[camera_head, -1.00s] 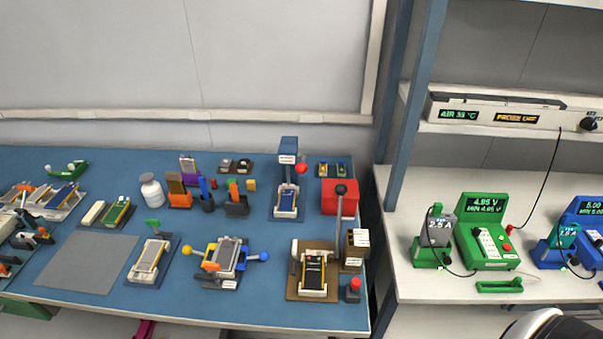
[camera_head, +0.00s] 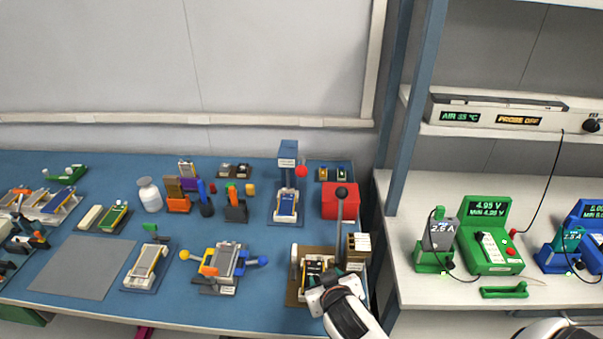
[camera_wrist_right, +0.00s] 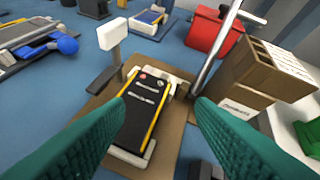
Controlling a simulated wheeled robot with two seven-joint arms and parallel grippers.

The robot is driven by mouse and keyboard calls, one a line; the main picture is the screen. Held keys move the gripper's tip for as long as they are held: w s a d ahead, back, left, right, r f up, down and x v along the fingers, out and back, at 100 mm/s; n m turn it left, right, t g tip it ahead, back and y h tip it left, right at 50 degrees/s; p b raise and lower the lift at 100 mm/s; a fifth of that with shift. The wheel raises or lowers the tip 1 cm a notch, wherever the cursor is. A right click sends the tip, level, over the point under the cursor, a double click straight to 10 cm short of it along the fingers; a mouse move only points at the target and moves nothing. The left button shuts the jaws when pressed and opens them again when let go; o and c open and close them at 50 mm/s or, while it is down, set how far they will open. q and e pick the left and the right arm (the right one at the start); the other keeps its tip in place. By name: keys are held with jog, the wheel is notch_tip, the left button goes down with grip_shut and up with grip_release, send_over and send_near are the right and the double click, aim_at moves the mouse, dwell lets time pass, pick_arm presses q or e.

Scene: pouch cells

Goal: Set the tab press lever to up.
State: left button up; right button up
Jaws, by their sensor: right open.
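A brown station (camera_head: 291,290) at the table's front right has a grey lever (camera_head: 339,215) with a dark ball knob, standing upright. I cannot read which fixture is the tab press; a blue post stand (camera_head: 288,158) with a red ball also stands behind. In the right wrist view the metal lever rod (camera_wrist_right: 215,52) rises just beyond the right finger's tip. A black pouch cell (camera_wrist_right: 146,110) lies in the station's white holder. My right gripper (camera_head: 333,275) is over the station's front; in its wrist view the green fingers (camera_wrist_right: 160,104) are apart with nothing between them. My left gripper is out of view.
A brown box (camera_wrist_right: 258,75) stands right of the lever, and a red box (camera_head: 340,200) behind it. A fixture with yellow and blue knobs (camera_head: 222,262) stands to the left. A grey mat (camera_head: 83,267) lies clear at the left. A shelf with green testers (camera_head: 490,250) is at the right.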

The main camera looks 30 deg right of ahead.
aim_at(303, 176)
jog(key=w+d+r+t+h, duration=0.2)
jog(key=w+r+t, duration=0.5)
jog(key=w+r, duration=0.6)
jog(key=shift+m, duration=0.3)
jog(key=x, duration=0.3)
jog(key=p+x, duration=0.1)
jog(key=x, duration=0.7)
jog(key=shift+d, duration=0.3)
grip_shut()
